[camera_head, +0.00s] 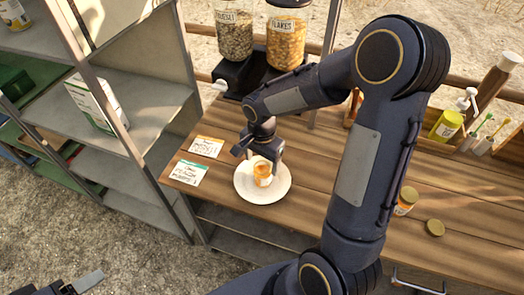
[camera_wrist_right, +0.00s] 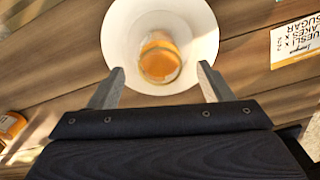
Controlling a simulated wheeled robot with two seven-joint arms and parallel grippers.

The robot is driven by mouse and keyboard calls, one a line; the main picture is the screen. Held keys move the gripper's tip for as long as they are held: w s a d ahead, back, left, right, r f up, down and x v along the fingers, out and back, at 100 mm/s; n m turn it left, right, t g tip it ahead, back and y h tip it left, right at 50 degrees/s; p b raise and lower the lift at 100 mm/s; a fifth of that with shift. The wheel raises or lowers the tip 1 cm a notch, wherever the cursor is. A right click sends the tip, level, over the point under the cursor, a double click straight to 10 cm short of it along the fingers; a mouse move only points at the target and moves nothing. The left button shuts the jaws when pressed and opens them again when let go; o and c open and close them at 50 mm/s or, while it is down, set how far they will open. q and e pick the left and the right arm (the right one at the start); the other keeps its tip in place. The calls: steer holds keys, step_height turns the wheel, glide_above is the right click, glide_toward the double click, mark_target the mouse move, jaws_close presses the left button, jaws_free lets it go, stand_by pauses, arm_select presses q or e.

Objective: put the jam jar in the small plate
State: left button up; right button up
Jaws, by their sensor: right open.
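A small jar with orange contents (camera_head: 263,176) stands on the small white plate (camera_head: 279,191). In the right wrist view the jar (camera_wrist_right: 160,58) is inside the rim of the plate (camera_wrist_right: 206,38), just beyond my fingertips. My right gripper (camera_head: 262,158) is open above the plate; in its wrist view the two fingers (camera_wrist_right: 162,80) are spread wide with nothing between them. My left gripper (camera_head: 82,284) shows only in part at the bottom left, away from the table.
Two paper cards (camera_head: 206,147) lie left of the plate. Dispensers (camera_head: 286,42) stand behind. A metal shelf (camera_head: 150,105) borders the table's left.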

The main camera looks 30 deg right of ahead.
steer(key=s+r+n+t+y, duration=0.2)
steer(key=s+r+n, duration=0.3)
steer(key=s+r, duration=0.45)
steer(key=s+a+r+n+t+y, duration=0.1)
steer(key=s+a+r+n+t, duration=0.2)
steer(key=s+n, duration=0.3)
steer(key=shift+s+a+r+t+y, duration=0.35)
steer(key=shift+s+a, duration=0.25)
steer(key=shift+s, duration=0.2)
